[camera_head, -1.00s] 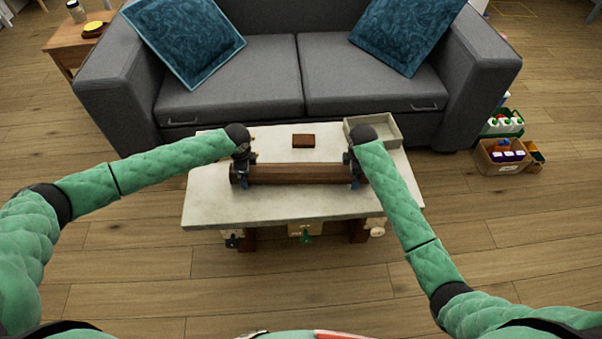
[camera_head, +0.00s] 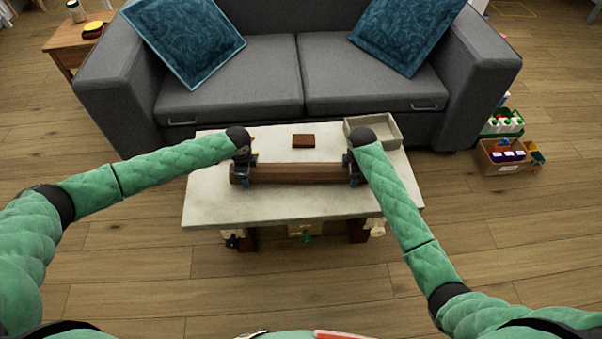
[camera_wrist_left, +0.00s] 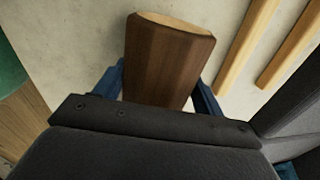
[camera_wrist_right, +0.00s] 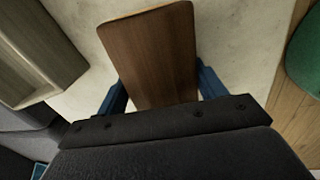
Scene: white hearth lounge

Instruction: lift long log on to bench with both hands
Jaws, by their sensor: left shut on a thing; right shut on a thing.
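The long brown log (camera_head: 300,173) lies crosswise over the pale bench top (camera_head: 300,206). I cannot tell whether it touches the top or hangs just above it. My left gripper (camera_head: 242,171) is shut on the log near its left end. In the left wrist view the log (camera_wrist_left: 165,62) shows between the blue fingers, its pale cut end outward. My right gripper (camera_head: 353,170) is shut on the log near its right end. The right wrist view shows the log (camera_wrist_right: 152,58) between the fingers too.
A small brown block (camera_head: 303,141) and an open grey tray (camera_head: 393,125) sit at the back of the bench top. Pale wooden sticks (camera_wrist_left: 246,45) lie beside the log's left end. A grey sofa (camera_head: 240,75) stands close behind. Boxes (camera_head: 503,157) stand on the floor at right.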

